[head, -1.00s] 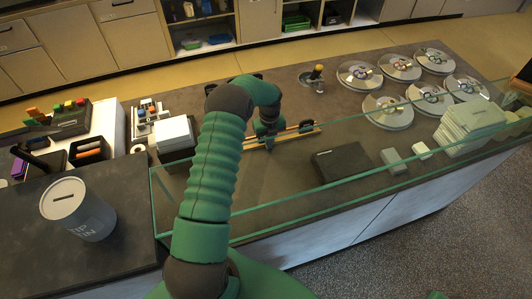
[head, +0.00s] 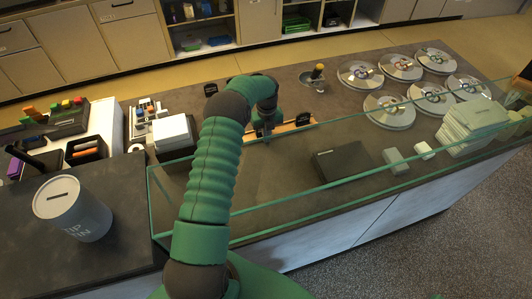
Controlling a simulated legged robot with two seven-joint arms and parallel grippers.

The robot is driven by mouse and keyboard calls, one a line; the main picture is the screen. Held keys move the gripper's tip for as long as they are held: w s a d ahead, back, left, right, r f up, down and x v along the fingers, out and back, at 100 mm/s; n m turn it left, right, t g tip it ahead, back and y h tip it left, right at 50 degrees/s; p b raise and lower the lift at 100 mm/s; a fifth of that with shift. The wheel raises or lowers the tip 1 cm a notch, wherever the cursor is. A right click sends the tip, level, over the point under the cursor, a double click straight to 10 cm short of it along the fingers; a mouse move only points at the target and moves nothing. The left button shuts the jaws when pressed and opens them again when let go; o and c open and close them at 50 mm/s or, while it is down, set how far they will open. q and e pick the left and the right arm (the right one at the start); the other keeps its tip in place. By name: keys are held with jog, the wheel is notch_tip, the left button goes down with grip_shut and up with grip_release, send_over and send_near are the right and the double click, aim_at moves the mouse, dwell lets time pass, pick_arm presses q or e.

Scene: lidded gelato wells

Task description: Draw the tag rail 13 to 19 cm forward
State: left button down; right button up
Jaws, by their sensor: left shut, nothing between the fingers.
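The tag rail (head: 288,128) is a light wooden strip on the dark counter behind the glass screen. A small black tag (head: 303,119) stands near its right end. My left arm reaches over the glass and covers part of the rail's left side. My left gripper (head: 267,136) is shut and empty, pointing down at the rail's left half. I cannot tell whether the fingertips touch the rail. My right gripper is not in view.
The glass screen (head: 345,186) runs along the counter front. A black box (head: 343,162) lies right of the arm. Round lids (head: 389,110) fill the right back. A white stack (head: 174,132) and tip tin (head: 72,208) stand left. Counter between rail and black box is clear.

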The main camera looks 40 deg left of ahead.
pick_arm(q)
jog(key=shift+w+a+f+b, duration=0.1)
jog(key=shift+w+a+b, duration=0.25)
jog(key=shift+a+b, duration=0.3)
jog(key=shift+w+a+r+b, duration=0.1)
jog(key=shift+w+a+b, duration=0.2)
jog(key=shift+a+b, duration=0.3)
jog(key=shift+w+a+f+b, duration=0.1)
jog(key=shift+w+a+b, duration=0.25)
jog(key=shift+a+b, duration=0.3)
jog(key=shift+a, duration=0.2)
jog(key=shift+d, duration=0.1)
jog(key=shift+s+d+p, duration=0.15)
jog(key=shift+d+p, duration=0.1)
jog(key=shift+p, duration=0.05)
jog(key=shift+r+p, duration=1.65)
jog(key=shift+r, duration=1)
